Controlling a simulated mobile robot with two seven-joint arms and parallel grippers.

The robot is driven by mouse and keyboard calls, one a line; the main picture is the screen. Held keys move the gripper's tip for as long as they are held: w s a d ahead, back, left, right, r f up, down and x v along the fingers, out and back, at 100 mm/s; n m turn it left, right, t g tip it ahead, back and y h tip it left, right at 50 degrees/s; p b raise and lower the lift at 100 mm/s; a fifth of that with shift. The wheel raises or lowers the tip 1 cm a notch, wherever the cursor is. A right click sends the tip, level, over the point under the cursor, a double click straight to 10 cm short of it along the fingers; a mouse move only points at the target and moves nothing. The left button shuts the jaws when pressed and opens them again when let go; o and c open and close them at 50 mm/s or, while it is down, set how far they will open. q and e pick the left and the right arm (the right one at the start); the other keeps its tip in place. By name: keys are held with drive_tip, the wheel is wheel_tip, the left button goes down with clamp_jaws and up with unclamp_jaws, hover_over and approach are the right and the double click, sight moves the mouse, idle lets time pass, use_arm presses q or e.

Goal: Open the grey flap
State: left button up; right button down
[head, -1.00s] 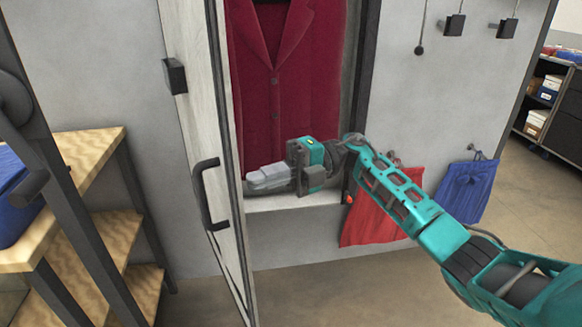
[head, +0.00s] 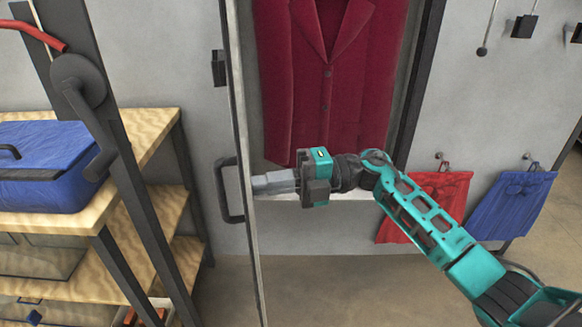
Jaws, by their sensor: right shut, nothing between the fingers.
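The grey flap (head: 237,110) is a tall door panel on the wardrobe niche. It stands swung out and shows almost edge-on, as a thin strip. Its dark bar handle (head: 225,192) is on the left side, on the outer face. My right gripper (head: 256,184) is shut and empty. Its fingertips are at the inner face of the flap, level with the handle; I cannot tell if they touch it. My left gripper is not in view.
A dark red jacket (head: 325,85) hangs inside the niche, behind my right gripper. A wooden shelf rack (head: 150,130) with a blue box (head: 45,165) stands at the left, close to the flap. Red (head: 425,205) and blue (head: 512,205) bags hang on the wall at right.

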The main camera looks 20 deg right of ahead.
use_arm(q)
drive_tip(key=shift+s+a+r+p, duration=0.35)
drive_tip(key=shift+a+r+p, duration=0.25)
drive_tip(key=shift+p, duration=0.4)
use_arm(e)
drive_tip(key=w+a+m+t, duration=0.1)
drive_tip(key=w+a+t, duration=0.1)
drive_tip(key=a, duration=1.4)
drive_tip(key=shift+w+a+m+t, duration=0.25)
drive_tip(key=shift+w+m+t, duration=0.05)
drive_tip(key=shift+w, duration=0.05)
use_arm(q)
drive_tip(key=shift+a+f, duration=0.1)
